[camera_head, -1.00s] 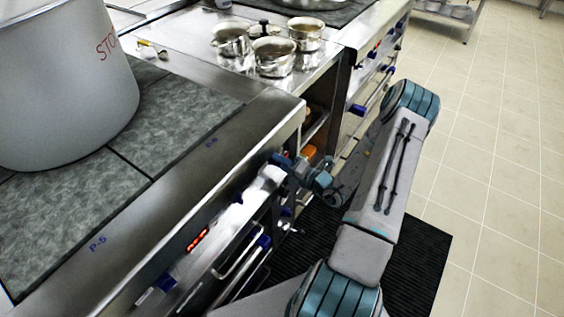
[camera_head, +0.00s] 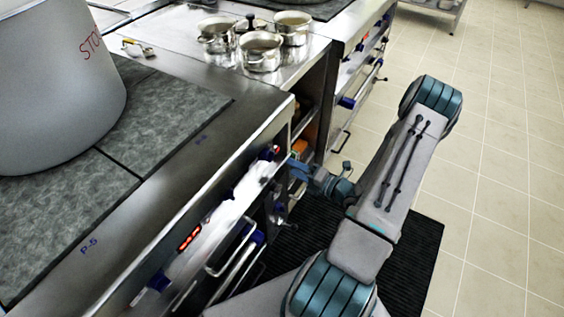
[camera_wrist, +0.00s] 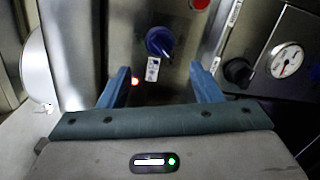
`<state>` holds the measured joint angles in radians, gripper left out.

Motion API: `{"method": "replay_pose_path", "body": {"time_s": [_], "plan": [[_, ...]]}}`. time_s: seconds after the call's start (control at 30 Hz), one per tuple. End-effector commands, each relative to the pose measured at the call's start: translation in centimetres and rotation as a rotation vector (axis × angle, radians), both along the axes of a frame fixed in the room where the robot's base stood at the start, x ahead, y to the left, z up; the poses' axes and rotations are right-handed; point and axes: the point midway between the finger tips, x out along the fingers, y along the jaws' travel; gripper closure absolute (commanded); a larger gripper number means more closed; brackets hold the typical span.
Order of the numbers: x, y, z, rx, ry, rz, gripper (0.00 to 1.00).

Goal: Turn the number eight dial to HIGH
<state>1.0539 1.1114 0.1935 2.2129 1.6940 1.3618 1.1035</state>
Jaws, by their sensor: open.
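In the wrist view a dark blue dial (camera_wrist: 160,42) sits on the steel front panel, with a small white label (camera_wrist: 152,69) below it. Its number and setting are too small to read. My gripper (camera_wrist: 163,77) is open and empty, its two blue fingers spread left and right below the dial, which lies beyond the fingertips and between their lines. In the head view my gripper (camera_head: 293,165) is just right of the range front, close to a blue dial (camera_head: 268,154) at the panel's far end. A gap shows between them.
A large grey stockpot (camera_head: 60,90) stands on the stovetop. Several small steel pots (camera_head: 262,50) stand on the counter behind. Oven handles (camera_head: 232,250) stick out below the panel. A red light (camera_wrist: 134,82) and a gauge (camera_wrist: 287,61) show near the dial.

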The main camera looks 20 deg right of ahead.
Motion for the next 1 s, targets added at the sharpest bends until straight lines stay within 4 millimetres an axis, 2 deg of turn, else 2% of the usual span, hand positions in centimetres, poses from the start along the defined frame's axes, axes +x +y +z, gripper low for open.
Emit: {"method": "replay_pose_path", "body": {"time_s": [0.1, 0.3, 0.87, 1.0], "plan": [[-1.9, -1.2, 0.1, 0.000, 0.002, -0.005, 0.42], [-3.5, -2.1, 0.2, 0.000, -0.001, -0.002, 0.42], [-3.8, -2.2, 0.3, 0.000, 0.000, -0.001, 0.42], [-3.6, -1.5, 1.3, -0.042, -0.017, 0.046, 0.42]]}}
